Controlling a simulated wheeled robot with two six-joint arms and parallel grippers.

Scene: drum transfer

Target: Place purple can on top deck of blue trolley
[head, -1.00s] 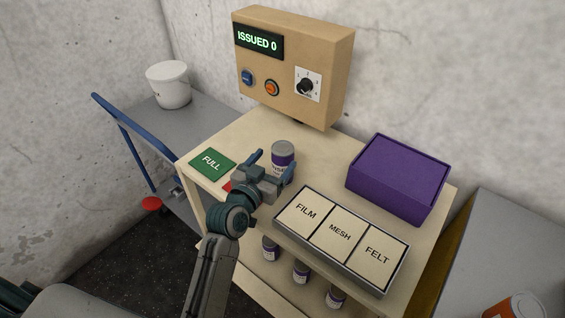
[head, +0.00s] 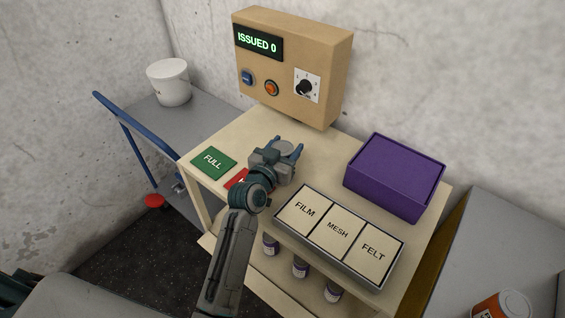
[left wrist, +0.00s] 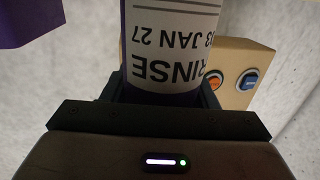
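The purple can (left wrist: 172,62) fills the upper middle of the left wrist view, its white label upside down there. It lies between the dark jaws of my left gripper (left wrist: 160,98), close to both; whether they press on it is unclear. In the head view my left gripper (head: 284,150) is over the beige table, and the can is hidden by it. The blue trolley stands at the left, with a blue handle (head: 133,128) and a grey top deck (head: 205,118). My right gripper is in neither view.
A white bucket (head: 169,82) stands on the trolley's top deck. The table holds a green FULL card (head: 212,161), a partly covered red card (head: 240,180), a purple box (head: 394,176) and a FILM/MESH/FELT tray (head: 338,232). A control box (head: 293,65) stands behind. Small cans (head: 300,266) sit below.

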